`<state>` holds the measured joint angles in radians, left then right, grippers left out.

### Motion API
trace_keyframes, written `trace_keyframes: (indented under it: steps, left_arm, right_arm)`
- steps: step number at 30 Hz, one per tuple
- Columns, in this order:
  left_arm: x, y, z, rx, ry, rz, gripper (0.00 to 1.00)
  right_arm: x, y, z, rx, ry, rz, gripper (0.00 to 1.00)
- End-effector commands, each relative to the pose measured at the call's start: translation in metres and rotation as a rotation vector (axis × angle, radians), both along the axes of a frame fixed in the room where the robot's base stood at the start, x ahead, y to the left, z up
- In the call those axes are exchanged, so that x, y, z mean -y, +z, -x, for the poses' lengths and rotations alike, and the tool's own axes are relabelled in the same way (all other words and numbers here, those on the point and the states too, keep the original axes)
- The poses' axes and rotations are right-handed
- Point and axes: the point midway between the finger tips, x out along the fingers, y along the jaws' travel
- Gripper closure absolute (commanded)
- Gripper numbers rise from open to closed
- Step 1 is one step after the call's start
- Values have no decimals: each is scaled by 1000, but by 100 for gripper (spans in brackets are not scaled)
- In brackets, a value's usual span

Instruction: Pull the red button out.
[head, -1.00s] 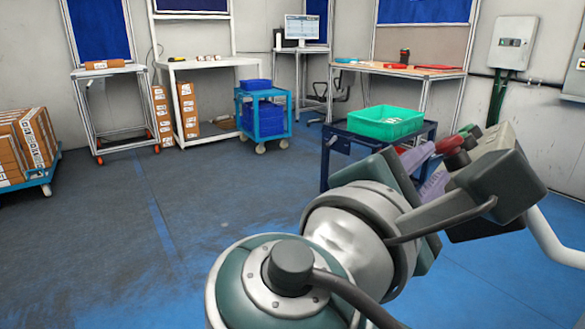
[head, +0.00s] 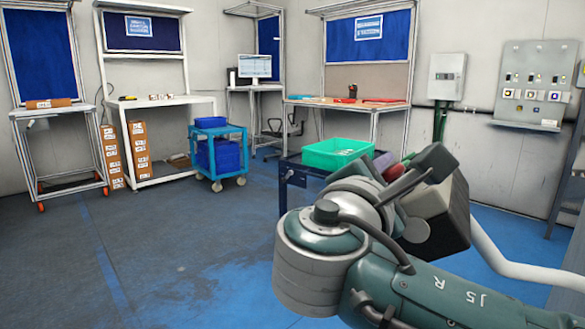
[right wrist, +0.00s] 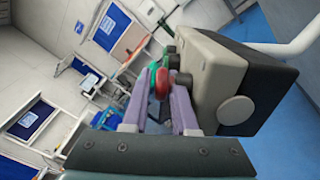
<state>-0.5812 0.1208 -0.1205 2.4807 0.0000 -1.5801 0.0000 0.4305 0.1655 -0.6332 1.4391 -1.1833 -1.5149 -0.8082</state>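The red button (head: 393,172) sticks out from the side of a beige and dark box (head: 438,214), close to my right gripper. In the right wrist view the red button (right wrist: 162,84) shows between the two purple fingers of my right gripper (right wrist: 160,100), near their tips. The fingers stand apart; I see no clear grip on the button. A green part (right wrist: 152,76) shows just beside the red one, and the box (right wrist: 222,84) is right of the fingers. In the head view my arm hides most of the gripper. My left gripper is not in view.
A green crate (head: 335,153) on a dark blue cart stands just behind the box. A pale pipe (head: 500,256) runs right of it. A blue cart (head: 217,150), work tables and wall panels (head: 534,85) are farther back. The floor at left is clear.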

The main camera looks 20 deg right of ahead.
Motion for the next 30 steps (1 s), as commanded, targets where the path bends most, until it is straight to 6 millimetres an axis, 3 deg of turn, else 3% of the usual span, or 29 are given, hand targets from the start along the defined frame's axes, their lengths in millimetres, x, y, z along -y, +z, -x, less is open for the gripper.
trace_keyframes:
  steps: [2,9,30]
  left_arm:
    - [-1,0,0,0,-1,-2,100]
    - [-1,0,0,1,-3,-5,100]
    - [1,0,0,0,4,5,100]
  right_arm:
    - [0,0,0,0,0,0,75]
    - [0,0,0,0,0,0,100]
    - [-1,0,0,-1,0,1,100]
